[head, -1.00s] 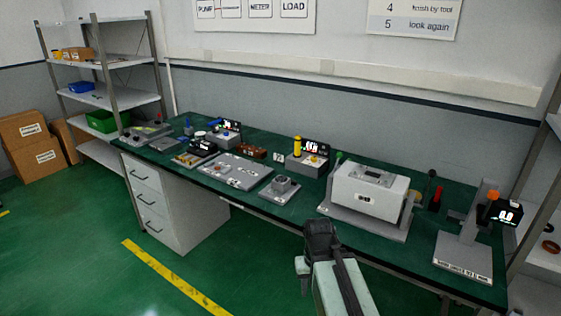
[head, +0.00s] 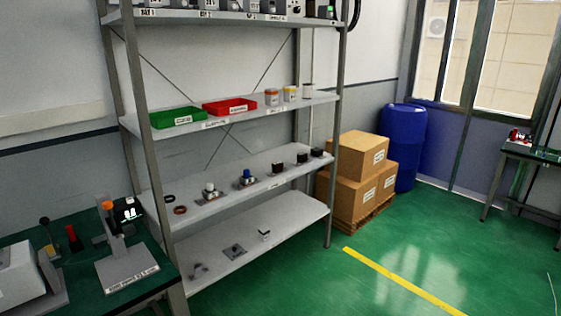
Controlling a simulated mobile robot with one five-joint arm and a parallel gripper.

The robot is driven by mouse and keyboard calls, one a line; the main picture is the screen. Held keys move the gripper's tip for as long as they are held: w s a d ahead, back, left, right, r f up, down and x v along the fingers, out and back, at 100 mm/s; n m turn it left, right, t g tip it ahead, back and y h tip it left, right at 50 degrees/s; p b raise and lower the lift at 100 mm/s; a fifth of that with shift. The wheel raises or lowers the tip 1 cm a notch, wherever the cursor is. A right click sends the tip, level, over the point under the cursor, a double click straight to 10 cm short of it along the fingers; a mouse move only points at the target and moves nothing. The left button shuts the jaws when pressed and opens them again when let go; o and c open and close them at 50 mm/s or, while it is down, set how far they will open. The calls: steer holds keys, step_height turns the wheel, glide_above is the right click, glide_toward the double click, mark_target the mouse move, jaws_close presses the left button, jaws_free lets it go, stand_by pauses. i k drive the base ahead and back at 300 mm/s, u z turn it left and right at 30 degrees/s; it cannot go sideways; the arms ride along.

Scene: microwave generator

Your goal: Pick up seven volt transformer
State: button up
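I cannot read a seven volt label on any part, so I cannot tell which one is the transformer. On the rack's third shelf down stand small parts: a white-topped part (head: 209,190), a blue-topped part (head: 247,177), and dark blocks, one of them a dark block (head: 278,168) near the middle. A black ring and a brown ring (head: 180,210) lie at that shelf's left end. The bottom shelf holds a flat grey part (head: 234,251) and a few other small pieces. My gripper is not in view.
The metal rack (head: 150,180) stands right of the green workbench (head: 75,290), which carries a grey stand (head: 125,265). A green bin (head: 178,117) and a red bin (head: 230,106) sit higher up. Cardboard boxes (head: 355,190) and a blue drum (head: 404,148) stand beyond. The green floor in front is open.

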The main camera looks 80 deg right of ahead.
mark_target(303, 158)
steer(key=z, duration=0.7)
steer(key=k, duration=1.15)
steer(key=z, duration=1.6)
steer(key=i, duration=0.4)
steer(key=z, duration=0.45)
steer(key=i, duration=2.35)
steer(key=u, duration=0.35)
steer(key=k, duration=0.75)
steer(key=u, duration=0.3)
steer(key=i, duration=0.75)
steer(key=z, duration=0.05)
